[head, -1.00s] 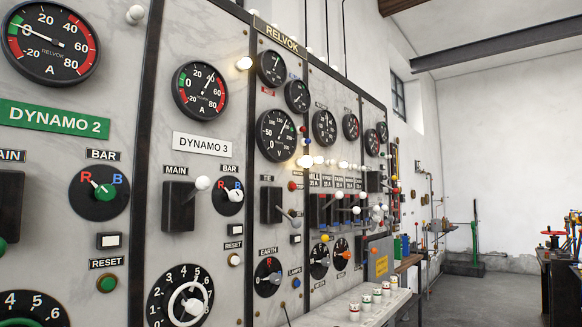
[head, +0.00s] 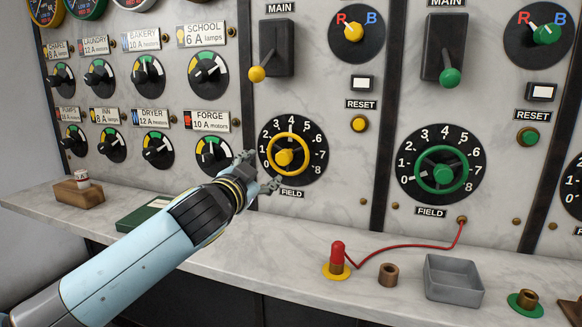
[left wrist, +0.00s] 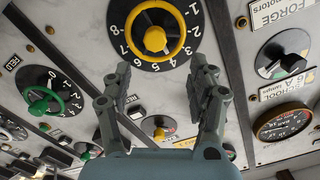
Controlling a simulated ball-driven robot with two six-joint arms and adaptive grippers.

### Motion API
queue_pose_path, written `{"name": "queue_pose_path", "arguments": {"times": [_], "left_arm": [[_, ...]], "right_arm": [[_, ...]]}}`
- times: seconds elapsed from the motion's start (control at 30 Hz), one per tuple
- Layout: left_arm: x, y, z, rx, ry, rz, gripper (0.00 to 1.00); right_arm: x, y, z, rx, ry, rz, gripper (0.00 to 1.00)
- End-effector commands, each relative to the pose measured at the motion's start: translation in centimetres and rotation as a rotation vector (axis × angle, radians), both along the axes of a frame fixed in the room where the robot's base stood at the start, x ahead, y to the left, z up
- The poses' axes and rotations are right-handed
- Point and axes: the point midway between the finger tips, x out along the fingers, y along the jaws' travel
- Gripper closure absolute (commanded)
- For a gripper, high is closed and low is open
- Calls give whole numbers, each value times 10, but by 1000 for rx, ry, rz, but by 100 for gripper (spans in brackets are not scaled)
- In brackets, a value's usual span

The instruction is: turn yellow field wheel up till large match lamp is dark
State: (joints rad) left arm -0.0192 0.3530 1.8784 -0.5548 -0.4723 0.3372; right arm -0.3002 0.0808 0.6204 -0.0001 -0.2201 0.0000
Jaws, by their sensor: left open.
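The yellow field wheel (head: 291,153) is a yellow ring and knob on a black dial numbered 0 to 8, above a FIELD label. My left gripper (head: 262,172) is at the lower left edge of this dial, apart or touching I cannot tell. In the left wrist view the yellow wheel (left wrist: 153,32) lies beyond and between the two open, empty fingers (left wrist: 163,80). The large match lamp is not seen in the head view now. My right gripper is not in view.
A green field wheel (head: 441,173) sits to the right. Below, the marble ledge holds a red plug (head: 338,255) with a red cable, a grey tray (head: 454,277) and a brown socket (head: 388,274). Black feeder knobs (head: 213,153) are at the left.

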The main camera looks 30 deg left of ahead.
Motion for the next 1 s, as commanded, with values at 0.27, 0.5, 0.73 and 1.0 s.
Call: {"name": "queue_pose_path", "arguments": {"times": [0.27, 0.5, 0.73, 1.0], "left_arm": [[14, -3, -5, -266, -105, -20, 42], [46, 4, 0, -266, -108, -20, 42], [91, 15, 0, -263, -107, -21, 42], [116, 21, -2, -261, -105, -20, 42]], "right_arm": [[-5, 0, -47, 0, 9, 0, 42], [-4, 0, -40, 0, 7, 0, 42], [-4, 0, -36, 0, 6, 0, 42], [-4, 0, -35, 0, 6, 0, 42]]}}
